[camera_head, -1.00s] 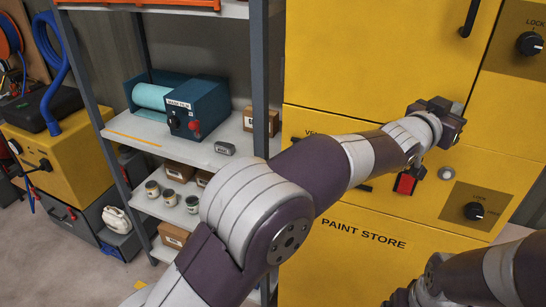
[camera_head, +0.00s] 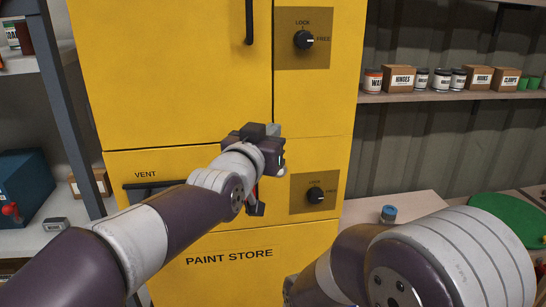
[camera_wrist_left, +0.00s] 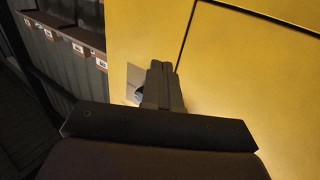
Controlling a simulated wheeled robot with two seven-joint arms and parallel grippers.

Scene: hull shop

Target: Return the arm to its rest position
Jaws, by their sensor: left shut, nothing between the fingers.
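My left arm (camera_head: 165,225) reaches from the lower left across the yellow paint store cabinet (camera_head: 215,60). My left gripper (camera_head: 274,132) is in front of the seam between the upper door and the vent panel, left of the lock plates. In the left wrist view its two fingers (camera_wrist_left: 160,78) are pressed together with nothing between them, pointing toward the cabinet. Whether they touch the cabinet cannot be told. My right arm (camera_head: 440,265) fills the lower right, bent; its gripper is not visible.
The upper lock knob (camera_head: 304,39) and lower lock knob (camera_head: 315,194) sit right of the gripper. A black door handle (camera_head: 250,22) is above, and a vent handle (camera_head: 150,188) is at left. Shelves with boxes (camera_head: 398,78) and a bench (camera_head: 355,211) stand at right.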

